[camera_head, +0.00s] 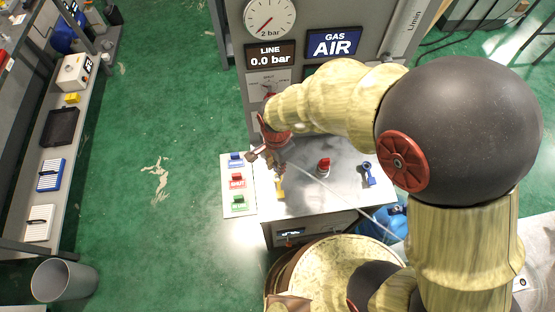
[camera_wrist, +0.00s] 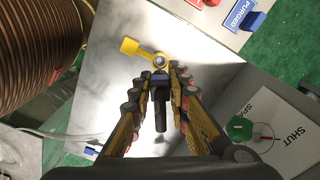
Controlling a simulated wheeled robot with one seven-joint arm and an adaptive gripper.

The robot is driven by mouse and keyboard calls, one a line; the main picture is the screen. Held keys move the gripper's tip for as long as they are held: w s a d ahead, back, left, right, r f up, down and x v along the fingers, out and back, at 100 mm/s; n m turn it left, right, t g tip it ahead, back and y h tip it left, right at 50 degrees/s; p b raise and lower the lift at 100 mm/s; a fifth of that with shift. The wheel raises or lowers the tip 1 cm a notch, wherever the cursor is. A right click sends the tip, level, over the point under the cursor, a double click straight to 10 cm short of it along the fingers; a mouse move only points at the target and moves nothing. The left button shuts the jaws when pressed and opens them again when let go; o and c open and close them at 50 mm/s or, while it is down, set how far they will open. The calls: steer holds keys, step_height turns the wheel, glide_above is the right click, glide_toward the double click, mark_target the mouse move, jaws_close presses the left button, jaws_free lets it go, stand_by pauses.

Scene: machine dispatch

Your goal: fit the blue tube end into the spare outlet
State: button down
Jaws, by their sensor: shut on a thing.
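My gripper (camera_wrist: 158,84) is shut on a small dark cylinder with a blue band, apparently the blue tube end (camera_wrist: 160,82). In the head view my gripper (camera_head: 268,156) is above the left part of the metal bench top. Beyond the fingertips in the wrist view is a yellow lever (camera_wrist: 131,46) with a round metal centre; I cannot tell whether the held piece touches it. A panel lettered "SPA…" and "SHUT" (camera_wrist: 285,130) is at the right, with a green knob (camera_wrist: 240,128). I cannot clearly make out the spare outlet.
The bench top (camera_head: 310,195) carries a red knob (camera_head: 324,166) and a blue lever (camera_head: 368,173). A pale tube (camera_head: 350,202) runs down right across it. A board with blue, red and green tags (camera_head: 237,205) is at the left. Gauge (camera_head: 270,17) and "LINE 0.0 bar" display (camera_head: 270,55) stand behind.

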steer(key=shift+f, duration=0.1)
steer(key=b, duration=0.3)
glide_above(277, 181)
steer(key=shift+w+f, duration=0.25)
steer(key=shift+f, duration=0.9)
steer(key=shift+w+f, duration=0.2)
steer(key=shift+f, duration=0.9)
steer(key=shift+f+b, duration=0.5)
steer(key=shift+f, duration=0.65)
steer(key=shift+s+f, duration=0.1)
steer(key=shift+f, duration=0.05)
steer(key=c, duration=1.6)
jaws_free()
steer(key=shift+o, duration=1)
steer(key=shift+o, duration=0.9)
